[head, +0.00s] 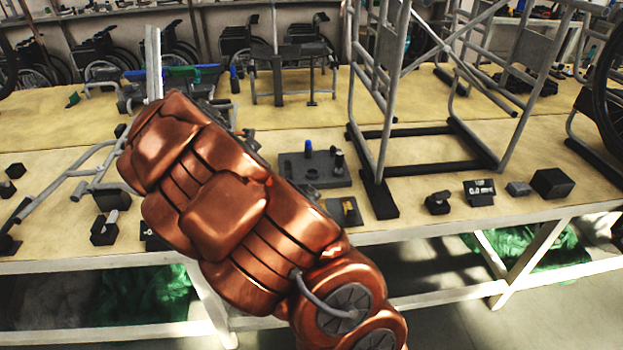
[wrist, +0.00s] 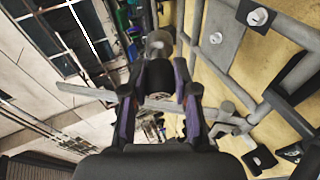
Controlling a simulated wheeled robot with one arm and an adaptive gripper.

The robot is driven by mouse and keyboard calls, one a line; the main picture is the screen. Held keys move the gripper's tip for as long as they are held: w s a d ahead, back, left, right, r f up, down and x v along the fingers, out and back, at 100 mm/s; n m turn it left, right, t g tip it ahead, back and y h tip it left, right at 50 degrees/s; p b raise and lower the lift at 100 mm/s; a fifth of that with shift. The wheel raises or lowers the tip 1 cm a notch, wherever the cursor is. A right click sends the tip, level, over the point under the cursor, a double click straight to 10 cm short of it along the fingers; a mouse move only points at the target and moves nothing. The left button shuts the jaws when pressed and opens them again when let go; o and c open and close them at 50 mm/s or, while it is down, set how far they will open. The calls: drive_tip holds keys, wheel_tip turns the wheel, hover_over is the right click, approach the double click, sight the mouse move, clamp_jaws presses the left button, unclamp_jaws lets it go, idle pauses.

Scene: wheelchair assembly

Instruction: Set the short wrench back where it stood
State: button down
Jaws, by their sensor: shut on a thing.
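My gripper (wrist: 158,92) shows in the wrist view with its two dark and purple fingers closed around a dark piece. A long flat grey bar, which looks like the short wrench (wrist: 85,92), crosses at the fingers and sticks out to the left. In the head view the wrench (head: 153,60) appears as a pale upright bar above the end of my copper arm. My arm hides the gripper there. I cannot tell which stand the wrench came from.
A dark tray (head: 315,170) with upright pieces sits right of my arm. A large grey tube frame (head: 380,110) stands at centre right. Small dark blocks (head: 480,192) line the front of the table (head: 280,225). Grey tubes (head: 70,172) lie at left.

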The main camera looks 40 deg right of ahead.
drive_tip(key=s+d+f+m+g+y+b, duration=0.1)
drive_tip(key=s+d+f+m+g+y, duration=0.1)
drive_tip(key=s, duration=0.7)
drive_tip(key=s+d+f+m+g+y+b, duration=0.1)
drive_tip(key=s+d+f+m+g+y, duration=0.1)
drive_tip(key=s+d+f, duration=0.4)
drive_tip(key=s+d+f+m+g+y+b, duration=0.1)
drive_tip(key=s+d+f+m+g+y, duration=0.1)
drive_tip(key=s+d+f+m, duration=0.3)
drive_tip(key=s+d+g, duration=0.1)
drive_tip(key=s+d, duration=0.2)
drive_tip(key=s, duration=0.4)
drive_tip(key=shift+d+m+g+y, duration=0.2)
drive_tip(key=shift+m+g+y, duration=0.1)
drive_tip(key=shift+m, duration=0.1)
